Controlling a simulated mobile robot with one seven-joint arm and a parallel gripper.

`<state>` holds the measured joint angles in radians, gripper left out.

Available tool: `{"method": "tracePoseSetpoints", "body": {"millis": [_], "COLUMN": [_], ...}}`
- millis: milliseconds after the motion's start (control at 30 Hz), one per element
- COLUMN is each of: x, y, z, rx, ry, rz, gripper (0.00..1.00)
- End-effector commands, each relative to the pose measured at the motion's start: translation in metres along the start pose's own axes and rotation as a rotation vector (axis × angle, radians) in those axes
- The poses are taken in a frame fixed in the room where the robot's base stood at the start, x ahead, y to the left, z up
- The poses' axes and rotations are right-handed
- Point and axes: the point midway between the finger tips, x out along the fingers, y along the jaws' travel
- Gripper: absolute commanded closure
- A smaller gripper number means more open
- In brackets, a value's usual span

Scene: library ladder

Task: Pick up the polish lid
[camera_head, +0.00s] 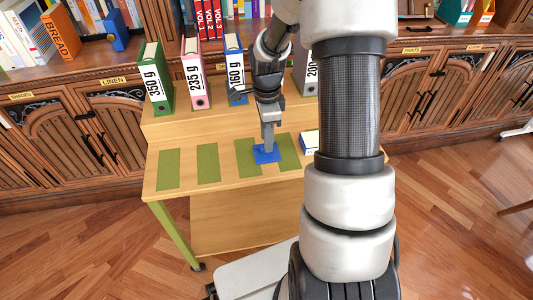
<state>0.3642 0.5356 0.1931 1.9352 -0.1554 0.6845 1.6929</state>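No thing is clearly recognisable as the polish lid. A small flat blue piece (267,157) lies on the front of the wooden table, partly over a green strip; whether it is the lid I cannot tell. My gripper (269,147) points down right over it. The fingertips are at or just above the blue piece; contact is unclear. The fingers look close together from this view, and any gap or anything between them cannot be made out. My arm hides the table's right part.
Several green strips (208,164) lie along the table front (188,189). Binders labelled with weights, such as a green one (155,78), stand on the raised back shelf. A blue, white and yellow object (309,143) sits right of my gripper. Wooden cabinets (75,126) stand behind.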

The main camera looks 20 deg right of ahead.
Motion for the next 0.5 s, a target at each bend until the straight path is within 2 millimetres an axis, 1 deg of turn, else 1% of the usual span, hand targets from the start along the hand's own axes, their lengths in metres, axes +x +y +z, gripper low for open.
{"method": "tracePoseSetpoints", "body": {"millis": [33, 133, 233, 400, 433, 500], "x": [0.013, 0.027, 0.032, 0.031, 0.031, 0.031], "y": [0.001, 0.001, 0.000, 0.000, 0.000, 0.000], "z": [0.001, 0.001, 0.001, 0.001, 0.001, 0.001], "rx": [0.001, 0.001, 0.002, 0.001, 0.001, 0.001], "ry": [-0.001, -0.001, -0.001, -0.001, -0.001, -0.001], "rz": [0.004, 0.003, 0.001, 0.000, 0.000, 0.000], "gripper": [0.69, 0.69, 0.69, 0.69, 0.70, 0.82]}}
